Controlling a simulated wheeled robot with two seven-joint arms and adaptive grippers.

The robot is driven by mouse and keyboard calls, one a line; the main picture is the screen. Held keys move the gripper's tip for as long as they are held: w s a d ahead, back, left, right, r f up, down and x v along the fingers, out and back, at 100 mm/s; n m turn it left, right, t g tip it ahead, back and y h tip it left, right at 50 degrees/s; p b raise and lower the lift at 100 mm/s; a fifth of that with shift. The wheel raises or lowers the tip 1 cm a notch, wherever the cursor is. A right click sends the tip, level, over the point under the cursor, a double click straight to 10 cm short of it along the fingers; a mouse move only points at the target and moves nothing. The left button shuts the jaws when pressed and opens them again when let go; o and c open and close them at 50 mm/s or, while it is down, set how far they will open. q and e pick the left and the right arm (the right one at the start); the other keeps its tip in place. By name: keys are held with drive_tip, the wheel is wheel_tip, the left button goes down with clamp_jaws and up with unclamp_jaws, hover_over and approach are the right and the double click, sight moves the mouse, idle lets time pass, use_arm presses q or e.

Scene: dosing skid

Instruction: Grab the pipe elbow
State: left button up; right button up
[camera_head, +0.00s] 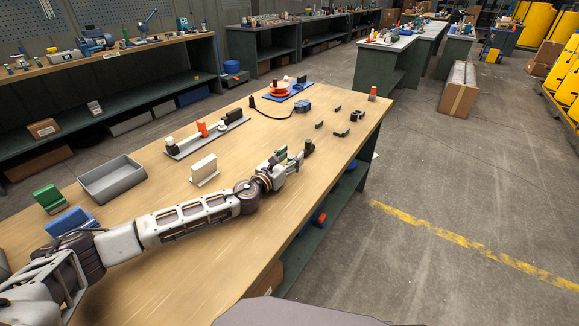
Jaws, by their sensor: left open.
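My left gripper (293,161) reaches in from the left, low over the right part of the wooden table (240,245). It is open. A small dark upright piece (308,147) stands just beyond its fingertips. It may be the pipe elbow, but it is too small to be sure. Whether the fingers touch it or stand around it cannot be told. A green piece (281,153) shows right behind the gripper, partly hidden by it. Several small dark fittings (341,132) lie further back to the right. My right gripper is not in view.
A grey tray (112,180), a white block on a stand (204,170) and a plate with fittings (207,137) sit left of the gripper. A blue connector with cable (302,106) and a red part on a blue base (279,89) are at the back. The near table surface is clear.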

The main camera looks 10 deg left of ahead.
sight(290, 157)
use_arm(q)
clamp_jaws()
idle(0.3)
drive_tip(key=shift+r+p, duration=0.4)
drive_tip(key=shift+r, duration=0.7)
wheel_tip(290, 157, up, 6)
drive_tip(key=p, duration=0.3)
drive_tip(key=shift+r, duration=0.25)
drive_tip(key=shift+r+p, duration=0.45)
drive_tip(key=shift+r, duration=0.2)
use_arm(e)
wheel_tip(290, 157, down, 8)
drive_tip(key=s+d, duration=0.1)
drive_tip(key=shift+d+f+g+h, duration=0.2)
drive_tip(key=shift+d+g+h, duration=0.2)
